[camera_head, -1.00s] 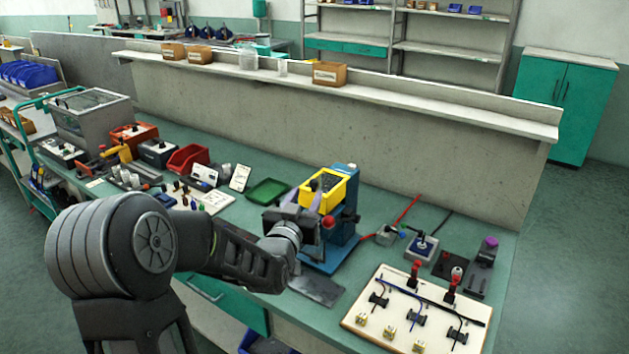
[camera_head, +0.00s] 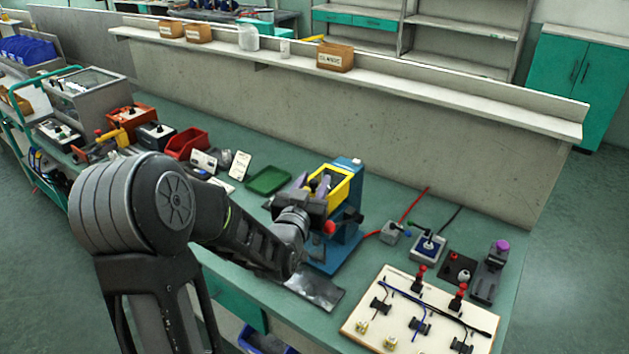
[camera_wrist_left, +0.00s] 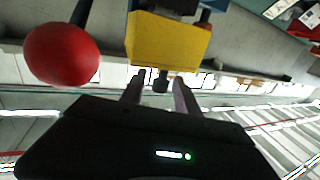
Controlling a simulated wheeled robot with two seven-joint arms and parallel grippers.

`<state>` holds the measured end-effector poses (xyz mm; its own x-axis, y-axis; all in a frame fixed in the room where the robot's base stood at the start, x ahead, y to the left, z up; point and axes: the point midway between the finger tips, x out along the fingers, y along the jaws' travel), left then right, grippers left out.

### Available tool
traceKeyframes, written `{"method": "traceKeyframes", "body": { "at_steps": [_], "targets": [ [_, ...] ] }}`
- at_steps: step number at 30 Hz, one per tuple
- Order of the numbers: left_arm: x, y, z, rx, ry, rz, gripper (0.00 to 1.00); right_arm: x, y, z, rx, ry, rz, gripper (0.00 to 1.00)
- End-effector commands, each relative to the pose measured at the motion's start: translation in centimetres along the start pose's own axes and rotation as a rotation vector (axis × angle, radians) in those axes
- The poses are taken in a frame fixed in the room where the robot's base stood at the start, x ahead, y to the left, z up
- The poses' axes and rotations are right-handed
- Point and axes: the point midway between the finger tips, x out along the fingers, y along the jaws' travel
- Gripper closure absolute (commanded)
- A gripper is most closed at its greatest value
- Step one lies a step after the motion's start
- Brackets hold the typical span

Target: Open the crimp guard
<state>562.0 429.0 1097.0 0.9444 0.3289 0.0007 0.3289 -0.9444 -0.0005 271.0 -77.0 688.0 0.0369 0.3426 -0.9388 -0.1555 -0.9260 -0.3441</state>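The crimp guard is a yellow frame (camera_head: 343,188) on a blue bench press (camera_head: 347,225). In the left wrist view a yellow face of it (camera_wrist_left: 168,42) is just ahead of my fingers. My left gripper (camera_head: 318,186) is at the guard's near left side and partly covers it. In the left wrist view my left gripper (camera_wrist_left: 160,92) has its two fingers apart. A small dark knob (camera_wrist_left: 160,80) below the yellow face shows between the fingertips; I cannot tell whether they touch it. A red ball knob (camera_head: 329,227) of the press also shows in the left wrist view (camera_wrist_left: 62,53). My right gripper is out of view.
A green tray (camera_head: 268,181) and a red bin (camera_head: 186,143) lie left of the press. A small grey box with a lever (camera_head: 429,246) and a pale board with wires (camera_head: 410,315) are to the right. A low grey wall (camera_head: 400,150) stands behind.

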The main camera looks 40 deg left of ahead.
Motion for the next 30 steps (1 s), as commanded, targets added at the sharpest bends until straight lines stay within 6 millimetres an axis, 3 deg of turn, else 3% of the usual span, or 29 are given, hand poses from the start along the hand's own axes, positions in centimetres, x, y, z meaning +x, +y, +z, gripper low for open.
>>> {"method": "traceKeyframes", "body": {
  "at_steps": [13, 30],
  "targets": [
    [0.01, 0.01, -0.02, 0.0, 0.0, 0.0, 1.0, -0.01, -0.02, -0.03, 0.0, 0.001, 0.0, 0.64],
    [0.01, 0.01, -0.03, 0.0, 0.0, 0.0, 1.0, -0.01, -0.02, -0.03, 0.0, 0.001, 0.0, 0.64]
  ]
}}
